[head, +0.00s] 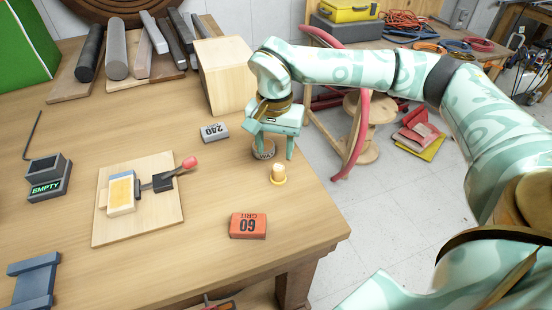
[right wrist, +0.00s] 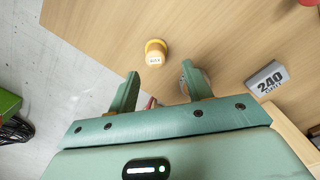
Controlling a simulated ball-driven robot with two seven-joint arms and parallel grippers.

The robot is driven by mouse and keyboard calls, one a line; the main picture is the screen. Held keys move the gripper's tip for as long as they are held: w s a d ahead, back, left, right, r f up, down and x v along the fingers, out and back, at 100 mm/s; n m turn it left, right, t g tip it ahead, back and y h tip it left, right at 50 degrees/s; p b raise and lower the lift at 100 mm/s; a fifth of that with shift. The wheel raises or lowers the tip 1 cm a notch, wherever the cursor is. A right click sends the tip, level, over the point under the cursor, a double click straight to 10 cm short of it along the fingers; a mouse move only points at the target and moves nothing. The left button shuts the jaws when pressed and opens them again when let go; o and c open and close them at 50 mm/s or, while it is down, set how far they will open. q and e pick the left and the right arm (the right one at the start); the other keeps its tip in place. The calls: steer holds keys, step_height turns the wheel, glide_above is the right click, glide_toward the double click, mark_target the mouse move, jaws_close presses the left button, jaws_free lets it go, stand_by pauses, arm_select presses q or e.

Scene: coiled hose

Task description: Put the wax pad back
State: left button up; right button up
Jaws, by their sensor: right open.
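The small yellow wax pad (head: 278,175), a round knob on a wider base, stands upright on the wooden bench near its right edge. In the right wrist view the wax pad (right wrist: 155,50) shows a small label. A round holder (head: 263,153) marked WAX sits just behind it, partly hidden by my right gripper. My right gripper (head: 271,152) points down over this holder, open, with nothing seen between its fingers. In the right wrist view the gripper's fingers (right wrist: 162,76) are apart, with the wax pad beyond them. My left gripper is not in view.
A grey 240 grit block (head: 214,132) and an orange 60 grit block (head: 248,226) lie nearby. A wooden board (head: 160,221) with a clamped piece, a holder marked EMPTY (head: 48,180) and a wooden block (head: 225,75) are also on the bench (head: 320,232).

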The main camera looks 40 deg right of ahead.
mark_target(275, 166)
steer(key=shift+r+p, duration=0.35)
steer(key=shift+r, duration=1.85)
